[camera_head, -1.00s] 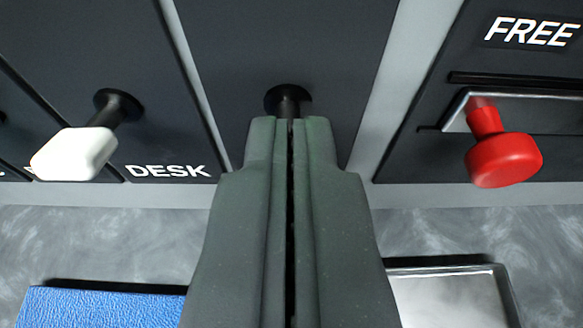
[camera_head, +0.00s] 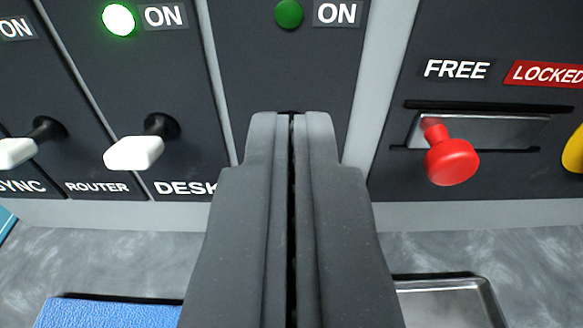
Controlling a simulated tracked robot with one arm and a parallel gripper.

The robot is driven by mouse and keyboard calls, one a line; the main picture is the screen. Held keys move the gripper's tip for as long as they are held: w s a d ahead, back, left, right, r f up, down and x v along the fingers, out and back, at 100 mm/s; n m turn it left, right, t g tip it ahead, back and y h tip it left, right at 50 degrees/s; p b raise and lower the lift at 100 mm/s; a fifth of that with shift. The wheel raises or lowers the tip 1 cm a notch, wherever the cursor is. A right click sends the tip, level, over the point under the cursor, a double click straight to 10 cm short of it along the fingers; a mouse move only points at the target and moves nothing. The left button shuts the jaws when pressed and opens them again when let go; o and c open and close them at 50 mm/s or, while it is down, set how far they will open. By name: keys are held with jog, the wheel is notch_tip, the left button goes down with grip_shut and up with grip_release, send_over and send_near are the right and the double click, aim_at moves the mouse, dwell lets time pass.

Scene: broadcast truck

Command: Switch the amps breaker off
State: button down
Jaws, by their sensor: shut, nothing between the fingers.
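My gripper (camera_head: 291,116) is shut, its dark grey fingers pointing at a dark panel (camera_head: 248,75) in the middle of the view. This panel has an ON label (camera_head: 337,13) and a dark green, unlit lamp (camera_head: 288,13) at the top. My fingers cover the lower part of the panel, so its switch and name label are hidden. No label reading amps is visible. To the left, the DESK panel has a white-tipped lever (camera_head: 135,152) pointing down and outward, with a bright green lit lamp (camera_head: 118,20) above it.
Further left is another white lever (camera_head: 18,152). On the right, a red knob (camera_head: 452,161) sits in a slot under FREE and LOCKED labels, with a yellow knob (camera_head: 574,150) at the edge. Below lie a blue item (camera_head: 110,314) and a metal tray (camera_head: 484,288).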

jog(key=s, duration=0.8)
jog(key=shift+s+f, duration=0.3)
jog(key=shift+f, duration=0.15)
